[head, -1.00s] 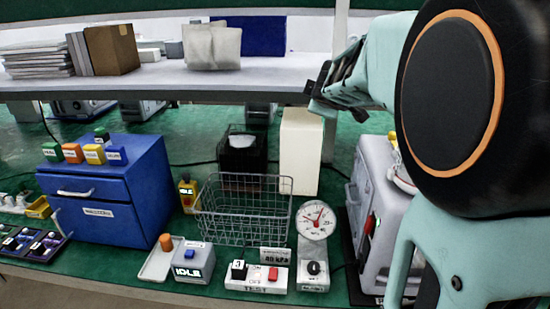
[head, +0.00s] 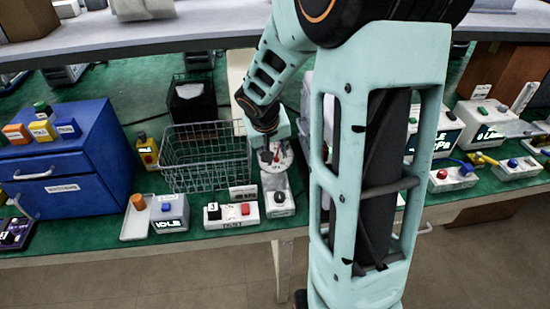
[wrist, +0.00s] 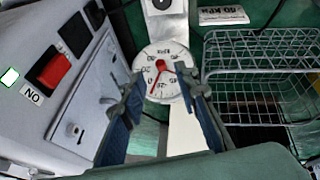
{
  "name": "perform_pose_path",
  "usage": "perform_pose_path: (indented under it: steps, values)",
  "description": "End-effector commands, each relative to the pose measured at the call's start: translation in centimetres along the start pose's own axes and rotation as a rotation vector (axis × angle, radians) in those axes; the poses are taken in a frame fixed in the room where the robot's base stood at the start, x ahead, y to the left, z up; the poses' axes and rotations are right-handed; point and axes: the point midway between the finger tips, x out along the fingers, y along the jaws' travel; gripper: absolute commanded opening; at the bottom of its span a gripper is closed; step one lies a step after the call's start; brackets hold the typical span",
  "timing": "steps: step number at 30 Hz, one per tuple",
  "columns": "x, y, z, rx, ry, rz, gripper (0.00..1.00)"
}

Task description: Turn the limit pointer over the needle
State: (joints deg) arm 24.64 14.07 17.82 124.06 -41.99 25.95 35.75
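The round white pressure gauge (head: 284,160) stands on a light post at the bench's front. In the wrist view its dial (wrist: 160,62) shows a red needle (wrist: 154,82) and red near the hub (wrist: 160,65). I cannot tell the limit pointer clearly apart from the needle. My gripper (wrist: 157,88) is open, with one finger at each side of the dial's near edge and nothing between them but the gauge in view. In the head view my gripper (head: 268,133) is over the gauge and covers part of its top.
A wire basket (head: 200,160) stands close beside the gauge. A kPa label (head: 243,192) and a test box with buttons (head: 230,215) are in front. A grey machine with a red switch (wrist: 55,70) stands on the gauge's other side. A shelf (head: 150,38) spans behind.

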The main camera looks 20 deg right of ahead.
Motion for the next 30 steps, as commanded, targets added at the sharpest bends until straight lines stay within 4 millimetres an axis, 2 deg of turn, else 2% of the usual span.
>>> perform_pose_path:
  steps: [1,3,9,14,22,30]
  values:
    - [1.2,-0.1,0.2,-0.001,-0.004,-0.001,0.29]
    - [2.4,-0.1,0.1,-0.001,-0.003,-0.001,0.29]
    - [4.8,-0.1,0.0,-0.001,0.0,-0.001,0.29]
    - [5.6,0.0,0.0,-0.001,0.0,0.0,0.29]
    - [5.6,0.0,-0.1,-0.001,0.002,0.001,0.29]
    - [5.6,0.0,-0.1,-0.001,0.002,0.0,0.0]
